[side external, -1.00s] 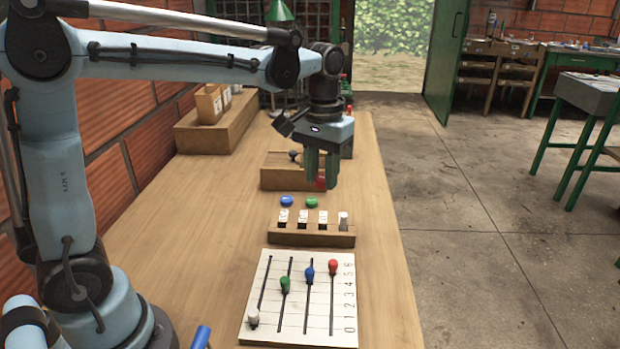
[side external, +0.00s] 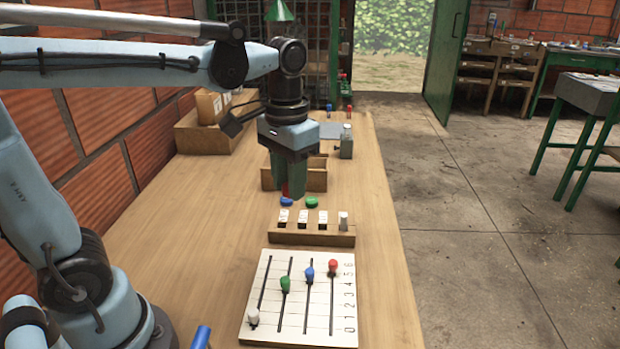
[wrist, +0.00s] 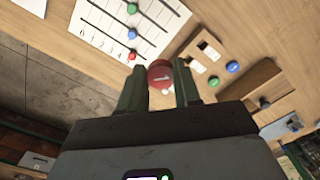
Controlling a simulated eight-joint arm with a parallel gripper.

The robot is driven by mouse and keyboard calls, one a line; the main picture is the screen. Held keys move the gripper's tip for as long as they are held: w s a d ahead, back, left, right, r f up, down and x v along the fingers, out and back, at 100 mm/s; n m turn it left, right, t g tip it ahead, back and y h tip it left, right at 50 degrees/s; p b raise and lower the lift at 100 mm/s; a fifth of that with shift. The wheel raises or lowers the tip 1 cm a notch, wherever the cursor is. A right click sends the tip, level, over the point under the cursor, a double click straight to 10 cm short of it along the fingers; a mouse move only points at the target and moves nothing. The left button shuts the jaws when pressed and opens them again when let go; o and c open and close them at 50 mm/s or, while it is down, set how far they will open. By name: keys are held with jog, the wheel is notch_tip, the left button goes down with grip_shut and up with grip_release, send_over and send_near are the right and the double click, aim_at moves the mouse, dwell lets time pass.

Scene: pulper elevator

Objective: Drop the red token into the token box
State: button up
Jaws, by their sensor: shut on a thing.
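My gripper (side external: 288,192) points down with its green fingers shut on the red token (side external: 286,188). In the wrist view the red token (wrist: 160,75), a round disc with a pale mark, sits between the two fingertips (wrist: 159,84). The gripper hangs in front of an open wooden box (side external: 315,180) and hides part of it. This box also shows in the wrist view (wrist: 245,90), to the right of the fingers. No label shows on it, so I cannot tell for sure that it is the token box. The token is outside it.
A blue token (side external: 287,202) and a green token (side external: 312,202) lie on the table, close to the fingertips. A wooden rack (side external: 345,240) with several white tags stands nearer. A slider board (side external: 300,320) lies in front. The table's right strip is mostly clear.

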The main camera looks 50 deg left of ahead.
jog(key=s+d+f+n, duration=0.4)
jog(key=s, duration=0.6)
jog(key=s+d+f+n, duration=0.3)
jog(key=s+f+n, duration=0.15)
jog(key=s, duration=0.45)
send_over(226, 299)
notch_tip(226, 299, down, 5)
jog(key=shift+a+f, duration=0.1)
jog(key=shift+f, duration=2.05)
jog(key=shift+f, duration=0.15)
jog(key=o, duration=1)
